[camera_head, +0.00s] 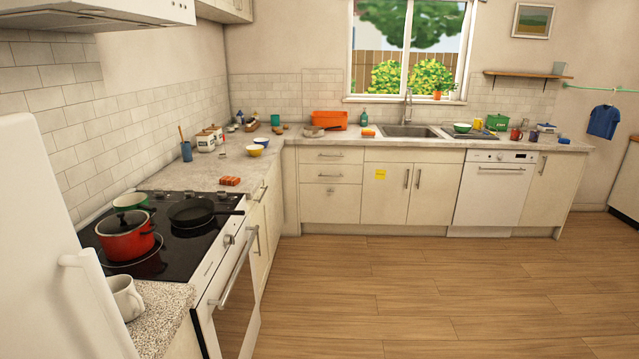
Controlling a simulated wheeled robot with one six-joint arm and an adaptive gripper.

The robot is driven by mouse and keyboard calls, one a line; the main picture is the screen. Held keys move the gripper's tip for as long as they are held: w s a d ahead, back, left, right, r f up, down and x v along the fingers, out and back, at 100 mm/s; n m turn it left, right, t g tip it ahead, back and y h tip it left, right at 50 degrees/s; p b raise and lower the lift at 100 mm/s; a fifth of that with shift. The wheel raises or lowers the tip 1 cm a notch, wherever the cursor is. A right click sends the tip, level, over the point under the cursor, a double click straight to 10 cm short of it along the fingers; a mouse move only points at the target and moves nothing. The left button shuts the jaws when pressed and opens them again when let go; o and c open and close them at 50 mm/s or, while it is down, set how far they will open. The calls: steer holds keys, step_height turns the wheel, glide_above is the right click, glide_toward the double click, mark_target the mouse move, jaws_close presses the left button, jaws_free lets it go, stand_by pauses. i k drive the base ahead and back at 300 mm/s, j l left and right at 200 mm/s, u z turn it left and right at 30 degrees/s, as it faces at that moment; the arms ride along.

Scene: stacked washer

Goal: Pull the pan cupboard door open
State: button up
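No label marks which door is the pan cupboard. Beside the oven, a pale cupboard door (256,256) with a vertical bar handle stands shut under the left counter, seen at a steep angle. Under the sink, a pair of cream doors (385,208) with two vertical handles is shut, and a yellow note is on the left one. At the far right, another cream door (552,191) with a vertical handle is shut. My gripper is not in view.
The stove (160,235) holds a red pot (125,240) and a black pan (190,212); its oven door handle sticks out. A white appliance (50,240) fills the left edge. The dishwasher (493,195) is shut. The wooden floor (400,290) is clear.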

mark_target(262, 245)
steer(key=i, duration=1.75)
steer(key=i+l+u, duration=0.45)
steer(key=i, duration=0.4)
steer(key=i+l+u, duration=0.5)
steer(key=i+l, duration=0.15)
steer(key=i+l+u, duration=0.3)
steer(key=i+l, duration=0.2)
steer(key=l, duration=0.25)
